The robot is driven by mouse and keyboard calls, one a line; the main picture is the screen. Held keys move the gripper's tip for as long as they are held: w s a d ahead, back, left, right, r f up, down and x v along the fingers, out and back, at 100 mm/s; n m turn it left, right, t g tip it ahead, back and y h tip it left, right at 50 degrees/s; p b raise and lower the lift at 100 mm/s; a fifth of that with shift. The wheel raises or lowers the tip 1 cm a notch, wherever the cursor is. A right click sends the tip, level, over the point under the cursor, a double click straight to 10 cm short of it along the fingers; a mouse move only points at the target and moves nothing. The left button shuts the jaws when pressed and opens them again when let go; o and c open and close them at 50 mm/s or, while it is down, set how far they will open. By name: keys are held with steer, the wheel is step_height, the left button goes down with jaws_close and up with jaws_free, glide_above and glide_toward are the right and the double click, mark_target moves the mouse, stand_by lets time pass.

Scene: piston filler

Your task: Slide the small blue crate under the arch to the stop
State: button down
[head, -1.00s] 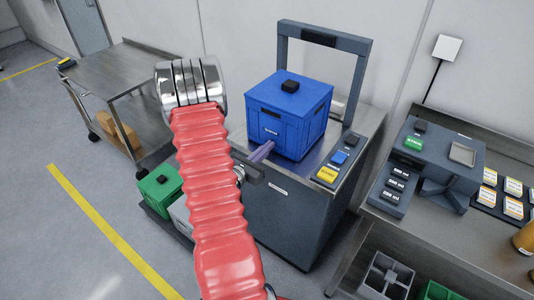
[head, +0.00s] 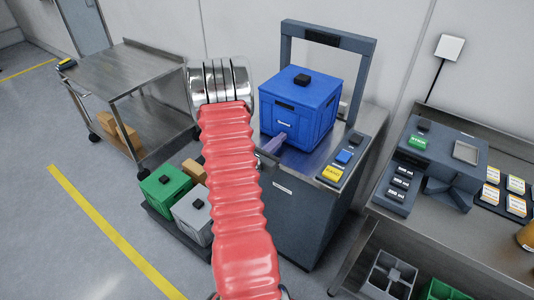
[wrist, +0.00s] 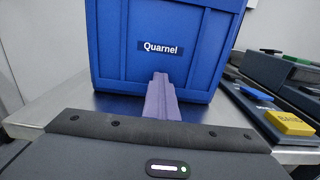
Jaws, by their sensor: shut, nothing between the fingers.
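The blue crate (head: 315,126) stands upright on the steel top of the dark cabinet, its lid knob up. Its labelled front face (wrist: 115,62) fills the upper wrist view. The grey arch (head: 290,50) rises at the back of the cabinet, behind the crate from here; I cannot tell how far the crate is under it. The stop cannot be made out. My gripper (head: 283,137) is shut and empty, low at the crate's front. In the wrist view its purple fingers (wrist: 160,78) point at the front face below the label and appear to touch it.
Yellow (head: 332,173) and blue buttons line the cabinet's right edge. A steel cart (head: 130,70) stands left. A green crate (head: 165,187) and a grey crate (head: 190,212) sit low beside the cabinet. A bench (head: 430,230) with a dark device stands right.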

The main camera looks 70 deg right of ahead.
steer(key=shift+a, duration=0.15)
steer(key=v, duration=1.3)
steer(key=shift+w+a, duration=0.15)
steer(key=shift+a, duration=0.25)
steer(key=s+a+r+m+g+y, duration=0.1)
steer(key=a+r+m+g+y, duration=0.3)
steer(key=a+r+m, duration=0.55)
steer(key=w+a+r+m+t+y, duration=0.2)
steer(key=w+a+r+t+y, duration=0.1)
steer(key=a, duration=0.9)
steer(key=w+a+r+m+t+y, duration=0.1)
steer(key=w+a+r+t+y, duration=0.2)
steer(key=a, duration=0.9)
steer(key=w+a+r+m+t+y, duration=0.2)
steer(key=a+t+y, duration=0.5)
steer(key=a, duration=0.5)
steer(key=shift+w+a+r+m+t, duration=0.2)
steer(key=shift+w+r+m+t, duration=0.15)
steer(key=shift+w+r+t, duration=0.35)
